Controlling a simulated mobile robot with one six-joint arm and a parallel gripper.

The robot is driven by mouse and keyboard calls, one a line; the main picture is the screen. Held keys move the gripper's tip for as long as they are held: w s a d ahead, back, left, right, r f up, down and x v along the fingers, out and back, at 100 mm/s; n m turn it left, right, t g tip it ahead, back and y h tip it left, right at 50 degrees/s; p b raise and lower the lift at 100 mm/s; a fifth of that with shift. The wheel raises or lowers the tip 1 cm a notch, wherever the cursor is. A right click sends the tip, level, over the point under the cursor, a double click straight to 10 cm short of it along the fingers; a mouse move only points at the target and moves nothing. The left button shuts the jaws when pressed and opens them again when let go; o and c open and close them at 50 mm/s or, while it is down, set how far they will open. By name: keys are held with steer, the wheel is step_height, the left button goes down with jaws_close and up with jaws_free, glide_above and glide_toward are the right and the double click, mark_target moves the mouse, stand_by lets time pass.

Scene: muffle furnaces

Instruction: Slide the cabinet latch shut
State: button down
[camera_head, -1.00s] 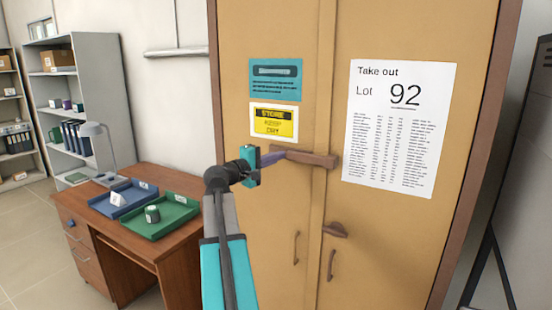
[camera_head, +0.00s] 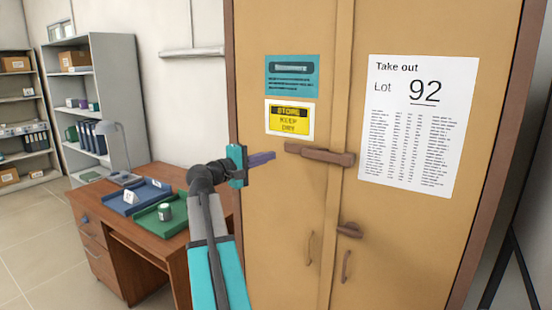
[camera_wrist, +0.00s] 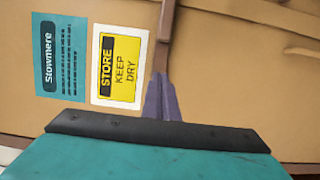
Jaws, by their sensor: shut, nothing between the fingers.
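The cabinet (camera_head: 290,210) has two tan doors that look closed. Its brown latch bar (camera_head: 312,154) lies level across the left door, and its right end reaches over the door seam to a thicker brown piece on the right door. In the wrist view the brown bar (camera_wrist: 166,40) stands beyond my fingertips. My gripper (camera_head: 272,156) is shut and empty, its purple fingers pointing at the bar's left end. In the head view a small gap shows between the fingertips and the bar. The wrist view also shows the shut fingers (camera_wrist: 161,95).
A brown turn handle (camera_head: 349,230) and two pull handles sit lower on the doors. A yellow sign (camera_head: 290,120) and a Lot 92 sheet (camera_head: 415,130) are on the doors. A desk (camera_head: 110,215) with blue and green trays stands to the left.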

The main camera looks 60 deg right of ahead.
steer(key=v, duration=0.3)
stand_by(0.6)
